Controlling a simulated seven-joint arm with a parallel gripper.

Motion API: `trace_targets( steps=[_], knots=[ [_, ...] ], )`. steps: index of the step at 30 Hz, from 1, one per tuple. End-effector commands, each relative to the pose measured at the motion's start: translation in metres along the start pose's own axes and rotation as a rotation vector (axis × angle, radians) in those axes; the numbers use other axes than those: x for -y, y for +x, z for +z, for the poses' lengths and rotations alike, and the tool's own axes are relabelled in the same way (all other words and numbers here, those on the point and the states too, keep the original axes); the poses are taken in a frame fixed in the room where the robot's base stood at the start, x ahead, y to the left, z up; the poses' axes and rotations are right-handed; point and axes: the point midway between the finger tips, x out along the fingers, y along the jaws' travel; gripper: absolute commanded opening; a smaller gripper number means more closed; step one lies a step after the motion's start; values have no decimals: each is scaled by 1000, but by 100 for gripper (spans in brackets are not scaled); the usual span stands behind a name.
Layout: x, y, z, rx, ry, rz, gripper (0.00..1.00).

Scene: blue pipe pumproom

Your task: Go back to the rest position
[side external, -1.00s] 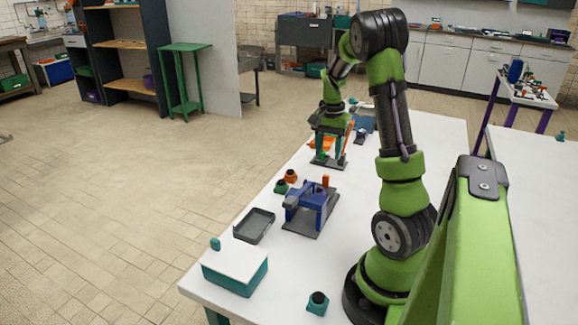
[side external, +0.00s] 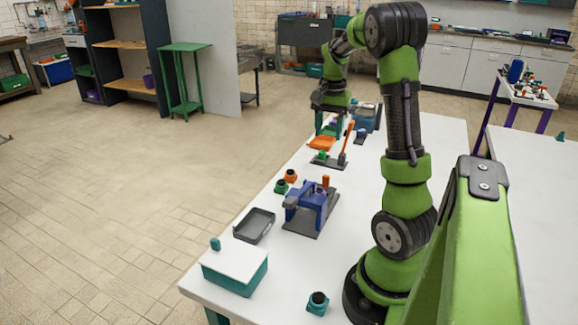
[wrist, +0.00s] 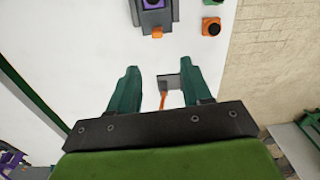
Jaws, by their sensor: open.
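My gripper (side external: 330,124) hangs above the far part of the white table, pointing down. Its two teal fingers are apart with nothing between them in the side view. In the wrist view my gripper (wrist: 160,85) is open, and a grey plate (wrist: 168,80) with an orange lever (wrist: 164,99) shows beyond and between the fingers.
Nearer are a blue fixture (side external: 311,205), a grey tray (side external: 254,226), a teal box with white lid (side external: 236,268), and small orange (side external: 290,176) and green (side external: 281,187) round parts. A blue-grey bin (side external: 367,117) stands behind.

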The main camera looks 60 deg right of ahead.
Motion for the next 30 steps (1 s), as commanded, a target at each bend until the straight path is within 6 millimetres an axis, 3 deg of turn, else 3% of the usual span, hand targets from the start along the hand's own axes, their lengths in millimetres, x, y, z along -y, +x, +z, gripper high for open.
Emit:
trace_targets(
  steps=[5,9,15,18,24,30],
  knots=[
    [37,-13,81,-30,-268,-161,49],
    [55,-30,165,-75,-524,-302,49],
    [46,-47,275,-159,-866,-485,49],
    [33,-51,310,-191,-981,-551,49],
    [20,-63,341,-225,-1090,-625,49],
    [20,-65,344,-224,-1099,-632,49]
  ],
)
